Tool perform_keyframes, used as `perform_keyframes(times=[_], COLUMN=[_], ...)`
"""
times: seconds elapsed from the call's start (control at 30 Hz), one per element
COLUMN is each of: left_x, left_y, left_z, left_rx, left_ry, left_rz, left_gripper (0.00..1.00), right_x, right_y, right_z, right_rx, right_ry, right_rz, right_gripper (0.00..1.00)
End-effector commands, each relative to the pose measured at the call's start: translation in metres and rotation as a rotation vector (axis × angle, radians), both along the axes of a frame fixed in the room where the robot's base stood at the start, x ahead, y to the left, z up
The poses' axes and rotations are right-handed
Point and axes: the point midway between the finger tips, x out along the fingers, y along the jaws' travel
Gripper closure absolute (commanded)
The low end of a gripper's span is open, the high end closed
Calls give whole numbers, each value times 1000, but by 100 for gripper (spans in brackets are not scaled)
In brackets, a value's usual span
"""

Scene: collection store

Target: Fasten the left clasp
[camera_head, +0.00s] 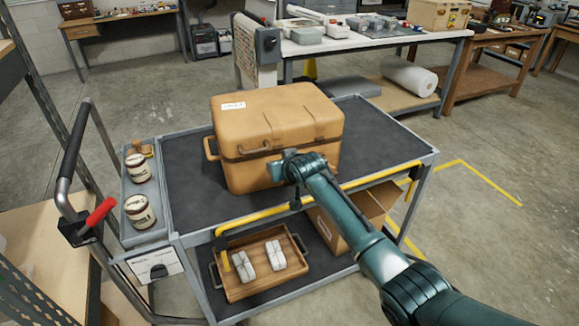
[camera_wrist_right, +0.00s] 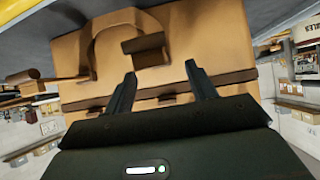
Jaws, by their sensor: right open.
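A tan case (camera_head: 275,115) with a white label stands with its lid down on the cart's dark top mat. A brown strip (camera_head: 254,149) shows at the lid seam on its front, left of my right gripper; I cannot tell whether it is the left clasp or whether it is fastened. My right gripper (camera_head: 278,167) is close to the case front and hides part of it. In the right wrist view, its fingers (camera_wrist_right: 160,69) are apart with nothing held, facing the case (camera_wrist_right: 80,60). A brown flap (camera_wrist_right: 145,43) sticks out just beyond them, beside a tan arched handle (camera_wrist_right: 108,25).
A yellow rail (camera_head: 350,184) runs along the cart's near edge, under my right arm. Two labelled jars (camera_head: 138,168) stand in the cart's left side tray. A wooden tray (camera_head: 262,288) and a cardboard box (camera_head: 365,212) are on the lower shelf. The mat right of the case is clear.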

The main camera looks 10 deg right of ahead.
Motion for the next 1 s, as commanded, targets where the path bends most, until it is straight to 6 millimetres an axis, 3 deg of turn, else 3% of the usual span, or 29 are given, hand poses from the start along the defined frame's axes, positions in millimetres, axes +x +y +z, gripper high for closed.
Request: perform_keyframes(times=[0.7, 1.0], left_x=[-2, -1], left_y=[3, 3], left_z=[0, 1], left_rx=[6, 4], left_ry=[16, 13], left_rz=[7, 8], left_gripper=[100, 100], right_x=[-84, -101], right_y=[-21, -25], right_z=[61, 74], right_rx=[0, -1], right_ry=[-1, 1], right_rz=[-1, -1], right_gripper=[44, 44])
